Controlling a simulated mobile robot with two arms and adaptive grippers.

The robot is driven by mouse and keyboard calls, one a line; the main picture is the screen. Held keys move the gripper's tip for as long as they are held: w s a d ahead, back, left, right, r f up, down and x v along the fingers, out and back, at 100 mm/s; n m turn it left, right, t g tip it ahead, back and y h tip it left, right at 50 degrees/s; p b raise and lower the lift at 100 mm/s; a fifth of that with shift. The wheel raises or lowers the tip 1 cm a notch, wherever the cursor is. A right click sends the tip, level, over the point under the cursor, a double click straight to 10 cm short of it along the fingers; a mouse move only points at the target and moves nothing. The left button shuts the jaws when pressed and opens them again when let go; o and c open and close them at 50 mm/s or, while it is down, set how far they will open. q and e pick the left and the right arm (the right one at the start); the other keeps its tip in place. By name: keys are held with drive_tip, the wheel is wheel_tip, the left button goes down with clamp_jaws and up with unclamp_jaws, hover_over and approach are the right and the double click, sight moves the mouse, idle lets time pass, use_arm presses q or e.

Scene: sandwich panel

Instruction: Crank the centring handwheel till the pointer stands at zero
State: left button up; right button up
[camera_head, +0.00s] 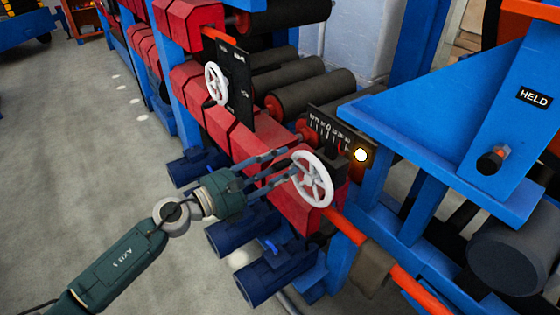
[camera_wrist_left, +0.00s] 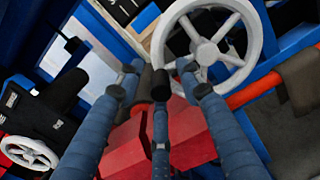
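A white spoked handwheel (camera_head: 326,185) sits on the front of the red machine beam, with my left gripper (camera_head: 288,163) right at its left side. In the left wrist view the handwheel (camera_wrist_left: 203,47) lies just beyond the fingertips, to the upper right. The fingers of my left gripper (camera_wrist_left: 160,76) are spread apart with nothing clearly between them. I cannot tell whether a finger touches the rim. A black scale plate (camera_head: 322,128) with white marks stands behind the wheel; its pointer is too small to read. My right gripper is not in view.
A second white handwheel (camera_head: 216,84) is on a black panel further back. A lit lamp (camera_head: 361,155) is beside the scale. A blue frame with a HELD sign (camera_head: 534,97) stands at the right. Blue motors (camera_head: 275,272) sit below the wheel. The floor (camera_head: 90,150) at left is clear.

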use_arm(q)
drive_tip(key=shift+d, duration=0.1)
drive_tip(key=c, duration=0.7)
clamp_jaws()
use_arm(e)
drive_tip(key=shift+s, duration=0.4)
use_arm(q)
drive_tip(key=shift+w+f, duration=0.1)
drive_tip(key=shift+f, duration=0.05)
